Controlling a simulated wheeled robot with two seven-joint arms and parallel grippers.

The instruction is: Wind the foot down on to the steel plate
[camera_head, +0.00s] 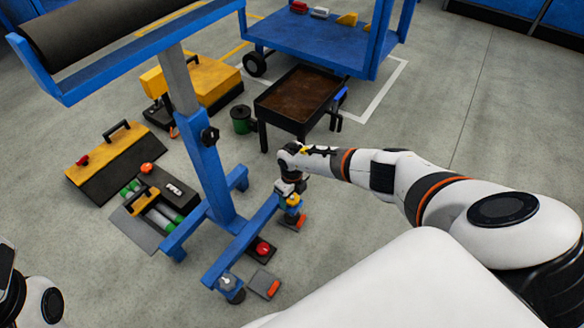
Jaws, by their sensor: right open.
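The blue roller stand (222,200) stands left of centre with a low blue base. A foot with a silver top and dark pad (229,287) is at the base's near end. A grey steel plate with an orange end (262,284) lies on the floor to its right. Another orange-ended plate (297,222) lies below the base's far right end. My right gripper (291,200) points down over that end, open around or beside the adjuster there; I cannot tell which. The fingers hide the foot below. My left gripper is out of view; only arm parts show bottom left.
A black block with a red button (262,248) sits beside the base. A brown-topped tray table (297,98) and a blue cart (320,42) stand behind. Floor at right is clear.

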